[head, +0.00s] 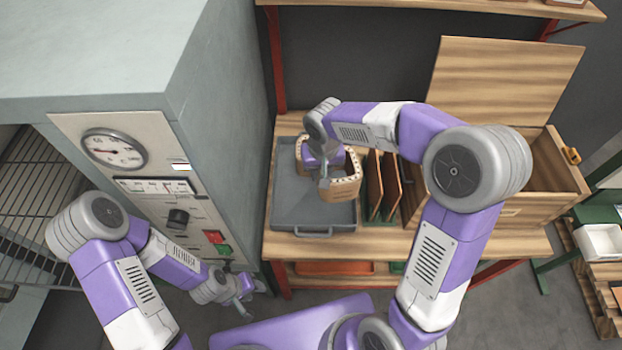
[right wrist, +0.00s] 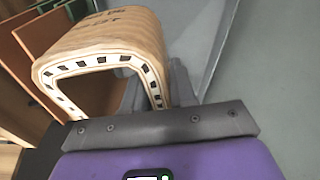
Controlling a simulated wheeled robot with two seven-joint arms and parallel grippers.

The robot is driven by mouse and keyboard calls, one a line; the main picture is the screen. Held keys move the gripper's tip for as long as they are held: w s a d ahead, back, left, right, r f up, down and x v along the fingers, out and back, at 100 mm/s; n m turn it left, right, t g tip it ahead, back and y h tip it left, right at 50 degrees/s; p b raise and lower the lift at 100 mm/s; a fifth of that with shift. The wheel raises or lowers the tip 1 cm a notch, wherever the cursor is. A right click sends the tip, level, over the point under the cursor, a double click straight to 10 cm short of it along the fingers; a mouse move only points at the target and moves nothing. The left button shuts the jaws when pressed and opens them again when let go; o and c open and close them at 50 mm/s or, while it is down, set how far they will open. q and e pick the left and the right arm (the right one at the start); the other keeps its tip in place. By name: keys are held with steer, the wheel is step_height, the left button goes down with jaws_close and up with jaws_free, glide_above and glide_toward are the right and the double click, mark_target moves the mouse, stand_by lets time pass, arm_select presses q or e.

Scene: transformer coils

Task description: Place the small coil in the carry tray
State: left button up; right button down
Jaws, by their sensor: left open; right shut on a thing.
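The small coil (head: 341,189) is a tan, rounded ring with dark slots along its edge. In the head view it is over the right part of the grey carry tray (head: 285,212), partly hidden by my right gripper (head: 323,178). In the right wrist view the coil (right wrist: 110,42) fills the upper left, and the gripper fingers (right wrist: 155,88) are shut on its wall. I cannot tell whether the coil touches the tray floor. My left gripper (head: 246,291) is open and empty, low in front of the grey cabinet, away from the tray.
Brown upright boards (head: 383,190) stand in a rack just right of the tray. A wooden chest (head: 560,175) with a raised lid (head: 505,90) is farther right. The grey oven cabinet (head: 215,130) with dial and buttons closes off the left. The tray's front part is bare.

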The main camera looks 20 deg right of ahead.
steer(key=w+a+f+m+b, duration=0.2)
steer(key=w+a+f+b, duration=0.1)
steer(key=a+f+b, duration=0.25)
steer(key=b, duration=0.3)
glide_above(296, 204)
steer(key=f, duration=0.6)
steer(key=d+f, duration=0.1)
steer(key=f, duration=0.1)
steer(key=shift+s+f, duration=0.15)
steer(key=shift+f, duration=0.25)
steer(key=shift+f, duration=0.15)
steer(key=c, duration=0.9)
jaws_free()
